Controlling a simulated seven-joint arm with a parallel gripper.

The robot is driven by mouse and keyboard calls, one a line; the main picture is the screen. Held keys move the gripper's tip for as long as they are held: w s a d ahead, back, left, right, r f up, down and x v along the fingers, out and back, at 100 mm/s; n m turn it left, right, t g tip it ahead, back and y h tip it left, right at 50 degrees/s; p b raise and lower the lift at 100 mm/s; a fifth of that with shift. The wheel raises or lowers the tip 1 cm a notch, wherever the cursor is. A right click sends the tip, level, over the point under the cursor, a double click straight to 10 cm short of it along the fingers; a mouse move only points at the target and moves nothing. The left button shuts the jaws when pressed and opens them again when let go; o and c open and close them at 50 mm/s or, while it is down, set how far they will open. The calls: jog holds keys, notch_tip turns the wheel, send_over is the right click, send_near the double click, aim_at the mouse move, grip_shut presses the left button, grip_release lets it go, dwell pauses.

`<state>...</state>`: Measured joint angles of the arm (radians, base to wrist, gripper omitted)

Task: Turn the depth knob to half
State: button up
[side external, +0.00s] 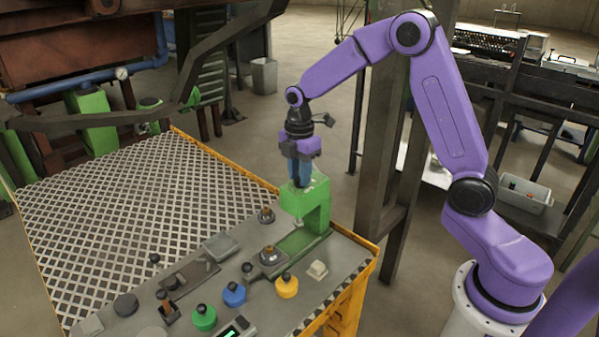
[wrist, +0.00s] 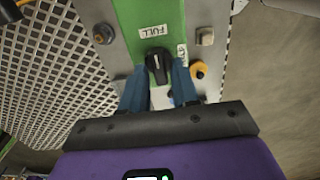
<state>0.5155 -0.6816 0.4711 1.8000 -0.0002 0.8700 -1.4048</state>
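The depth knob (wrist: 157,66) is a black knob on the green housing (wrist: 122,12). A white FULL label (wrist: 153,30) lies just above it in the wrist view, and a second label to its right is partly covered by a finger. My gripper (wrist: 159,70) is open, with one blue finger on each side of the knob; whether they touch it cannot be told. In the side external view, my gripper (side external: 300,180) points down at the top of the green housing (side external: 307,204), and the knob is hidden there. The knob's pointer direction is too small to read surely.
The grey console carries other controls: a blue knob (side external: 234,294), a yellow knob (side external: 287,286), a green knob (side external: 203,317) and a grey square button (side external: 317,270). A perforated metal deck (side external: 130,210) lies left of the housing. A steel post (side external: 385,150) stands behind.

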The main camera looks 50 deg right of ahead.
grip_shut()
jog(key=shift+m, duration=0.3)
jog(key=m, duration=0.3)
jog(key=shift+w, duration=0.1)
jog(key=m, duration=0.9)
jog(key=shift+w+d+m, duration=0.1)
jog(key=shift+m, duration=0.2)
jog(key=m, duration=0.4)
jog(key=shift+d+m, duration=0.1)
jog(key=shift+m, duration=0.2)
jog(key=shift+r, duration=0.1)
jog(key=shift+o, duration=1.8)
grip_release()
